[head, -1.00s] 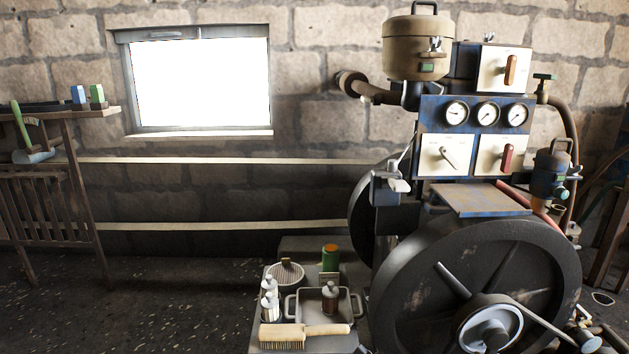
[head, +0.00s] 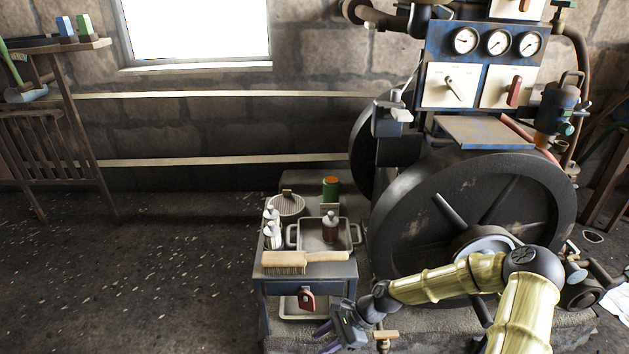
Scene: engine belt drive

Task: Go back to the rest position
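My gripper (head: 328,337) shows at the bottom centre of the head view, at the end of my yellow-banded arm, which comes in from the lower right. It is low, in front of the small tool table (head: 262,277) and left of the engine's big flywheel (head: 408,235). The fingers point to the lower left. They look dark and small, and I cannot tell how far apart they are. I see nothing held in them.
The table carries a brush (head: 305,262), a tray (head: 350,247), several bottles and a green can (head: 331,188). A wooden bench (head: 60,75) stands at the left wall. The floor at left is open.

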